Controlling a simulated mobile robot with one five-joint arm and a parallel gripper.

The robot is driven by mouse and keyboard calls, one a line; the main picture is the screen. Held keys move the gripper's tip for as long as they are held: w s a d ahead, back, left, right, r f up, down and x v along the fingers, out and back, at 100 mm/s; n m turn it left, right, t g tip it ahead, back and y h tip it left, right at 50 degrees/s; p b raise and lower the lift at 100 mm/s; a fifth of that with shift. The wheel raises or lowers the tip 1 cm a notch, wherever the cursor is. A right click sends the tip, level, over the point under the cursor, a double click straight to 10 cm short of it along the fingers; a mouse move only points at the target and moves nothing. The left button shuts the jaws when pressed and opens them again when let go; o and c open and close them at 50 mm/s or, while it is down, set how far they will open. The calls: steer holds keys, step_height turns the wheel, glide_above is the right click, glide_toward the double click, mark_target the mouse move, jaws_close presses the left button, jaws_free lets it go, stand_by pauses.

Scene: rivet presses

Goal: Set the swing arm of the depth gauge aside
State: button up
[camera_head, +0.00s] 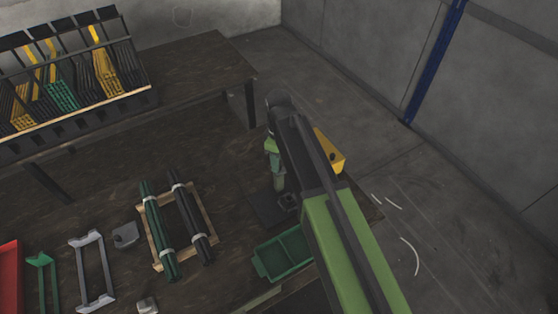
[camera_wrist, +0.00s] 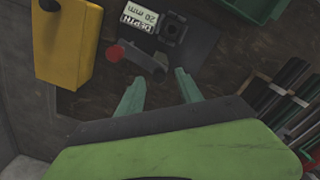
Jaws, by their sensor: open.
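The depth gauge shows at the top of the wrist view, with a white label plate (camera_wrist: 140,18) reading "DEPTH 20 mm". Its swing arm (camera_wrist: 139,58) is a dark bar with a red knob (camera_wrist: 115,53) at its left end. Beside the label a dark block (camera_wrist: 173,28) stands on a dark plate. My gripper (camera_wrist: 160,76) is open, its two green fingers apart with nothing between them, and the swing arm's right end appears just beyond the fingertips. In the head view my gripper (camera_head: 279,187) hangs beside the dark block (camera_head: 288,201); the swing arm cannot be made out there.
A yellow box (camera_head: 330,151) stands right of my gripper; it also shows in the wrist view (camera_wrist: 68,45). A green tray (camera_head: 284,255) lies nearer. Dark and green bars (camera_head: 190,215) rest on a wooden frame to the left. A parts rack (camera_head: 75,75) stands at the back left.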

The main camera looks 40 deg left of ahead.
step_height(320, 180, up, 15)
steer(key=p, duration=1.4)
steer(key=shift+r, duration=0.15)
steer(key=shift+s, duration=0.1)
